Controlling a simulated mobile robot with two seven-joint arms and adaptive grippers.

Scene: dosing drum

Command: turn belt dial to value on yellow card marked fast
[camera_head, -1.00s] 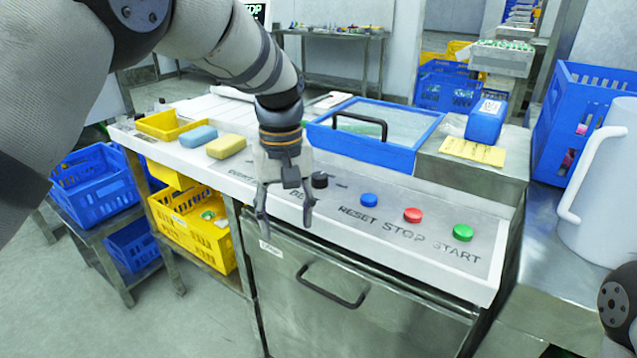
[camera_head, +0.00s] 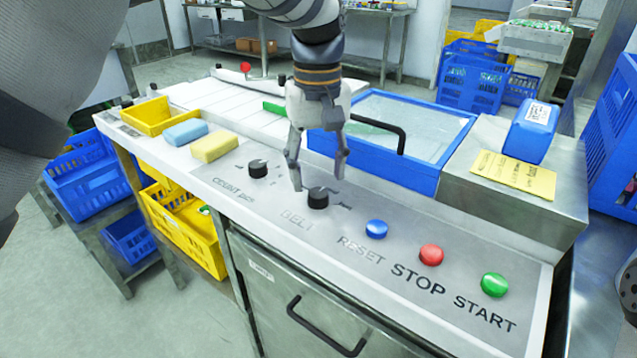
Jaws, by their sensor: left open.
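The black belt dial (camera_head: 318,198) stands on the grey panel above the word BELT. A second black dial (camera_head: 258,168) is to its left, above the lettering COUNT. My left gripper (camera_head: 318,183) points down over the belt dial, its fingers open and spread on either side of the dial's top. I cannot tell whether they touch it. The yellow card (camera_head: 513,174) lies on the steel top at the right, in front of a blue container; its writing is too small to read. My right gripper is not in view.
Right of the belt dial are the blue RESET button (camera_head: 376,229), red STOP button (camera_head: 431,254) and green START button (camera_head: 494,285). A blue-framed clear lid (camera_head: 400,130) with a black handle is behind. Blue and yellow sponges (camera_head: 214,147) lie at the left.

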